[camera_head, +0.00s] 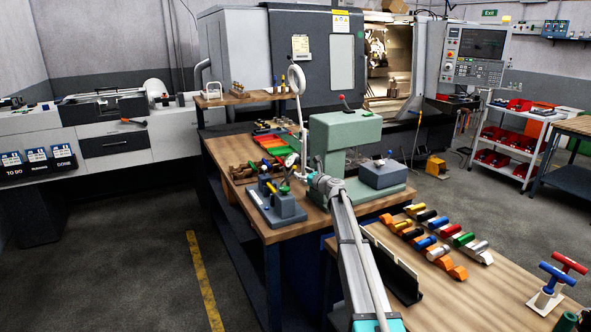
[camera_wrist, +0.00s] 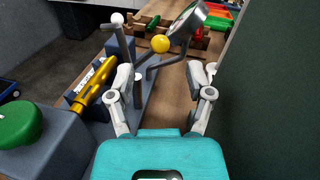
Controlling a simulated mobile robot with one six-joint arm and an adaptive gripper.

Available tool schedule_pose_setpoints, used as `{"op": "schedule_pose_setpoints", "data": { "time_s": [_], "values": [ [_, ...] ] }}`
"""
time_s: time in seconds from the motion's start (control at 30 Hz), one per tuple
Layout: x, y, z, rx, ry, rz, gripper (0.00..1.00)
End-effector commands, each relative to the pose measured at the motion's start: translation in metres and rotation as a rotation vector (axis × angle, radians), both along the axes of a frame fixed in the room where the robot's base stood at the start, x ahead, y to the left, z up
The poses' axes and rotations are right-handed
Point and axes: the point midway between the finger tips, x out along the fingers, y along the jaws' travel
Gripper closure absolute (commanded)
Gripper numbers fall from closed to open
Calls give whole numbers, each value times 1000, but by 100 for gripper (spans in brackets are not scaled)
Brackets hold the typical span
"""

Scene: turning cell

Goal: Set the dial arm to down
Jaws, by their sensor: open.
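A blue-grey measuring fixture (camera_wrist: 140,62) fills the left and middle of the wrist view. A gold cylinder (camera_wrist: 97,82) lies in it, with a large green knob (camera_wrist: 18,124) at its near end. What looks like the dial arm carries a round dial (camera_wrist: 188,19), tilted up, with a yellow ball (camera_wrist: 160,43) beside it. My gripper (camera_wrist: 168,80) is open, its two fingers apart on the near side of the ball and dial, with nothing held. The fixture (camera_head: 277,207) also shows on the bench in the head view.
A green press-like machine (camera_head: 340,135) stands close to the right of the fixture, and its dark side fills the wrist view's right edge. Wooden racks and coloured trays (camera_head: 273,146) lie behind. The near bench (camera_head: 500,290) holds several coloured cylinders on orange and grey blocks.

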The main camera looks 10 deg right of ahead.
Motion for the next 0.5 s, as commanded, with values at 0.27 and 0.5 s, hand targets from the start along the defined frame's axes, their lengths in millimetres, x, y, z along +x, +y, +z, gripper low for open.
{"op": "schedule_pose_setpoints", "data": {
  "time_s": [0.27, 0.5],
  "values": [
    [32, 17, 0, 0, 0, 1, 33],
    [49, 26, 0, 0, 0, -1, 33]
  ]
}}
